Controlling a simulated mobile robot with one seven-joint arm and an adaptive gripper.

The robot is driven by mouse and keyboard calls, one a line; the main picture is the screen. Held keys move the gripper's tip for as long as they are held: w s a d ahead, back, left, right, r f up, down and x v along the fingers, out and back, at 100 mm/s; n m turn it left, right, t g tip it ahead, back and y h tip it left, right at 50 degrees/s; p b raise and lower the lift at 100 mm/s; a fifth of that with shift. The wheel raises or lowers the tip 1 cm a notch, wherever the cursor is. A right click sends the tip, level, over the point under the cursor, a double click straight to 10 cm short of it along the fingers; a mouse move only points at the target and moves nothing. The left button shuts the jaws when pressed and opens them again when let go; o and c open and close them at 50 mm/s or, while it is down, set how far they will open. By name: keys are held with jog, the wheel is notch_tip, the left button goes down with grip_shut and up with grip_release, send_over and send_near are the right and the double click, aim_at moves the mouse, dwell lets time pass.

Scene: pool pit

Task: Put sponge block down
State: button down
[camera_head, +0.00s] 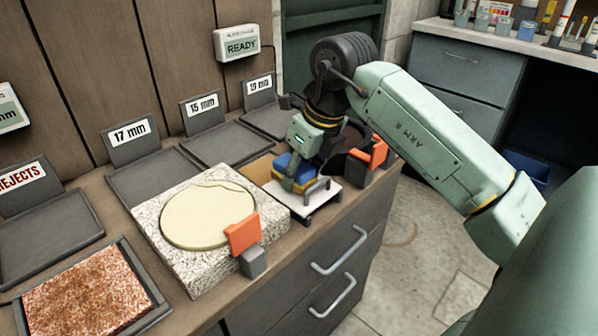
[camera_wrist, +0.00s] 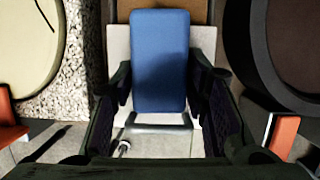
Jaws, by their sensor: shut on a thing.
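The sponge block is a blue block (camera_wrist: 160,60) with rounded edges, seen from above in the wrist view. Its blue side (camera_head: 284,160) shows in the head view, partly hidden by my gripper (camera_head: 297,178). My gripper, also in the wrist view (camera_wrist: 161,92), is shut on the block, one finger along each long side. The block is over a small white board (camera_head: 318,203) with a grey handle near the counter's front edge. The board (camera_wrist: 119,48) shows around the block in the wrist view. I cannot tell whether the block touches it.
Left of the board is a speckled stone slab (camera_head: 180,262) with a cream disc (camera_head: 208,215) and an orange-and-grey piece (camera_head: 244,235). A dark round thing with an orange part (camera_head: 368,155) stands close on the right. Labelled grey trays (camera_head: 150,178) line the back.

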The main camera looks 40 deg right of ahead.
jog(key=shift+s+f, duration=0.1)
jog(key=shift+f, duration=0.3)
jog(key=c, duration=0.9)
grip_release()
jog(key=shift+f, duration=0.2)
jog(key=shift+c, duration=0.2)
jog(key=shift+r, duration=0.15)
jog(key=shift+r, duration=0.2)
jog(key=v, duration=1.2)
jog(key=shift+r+p, duration=0.4)
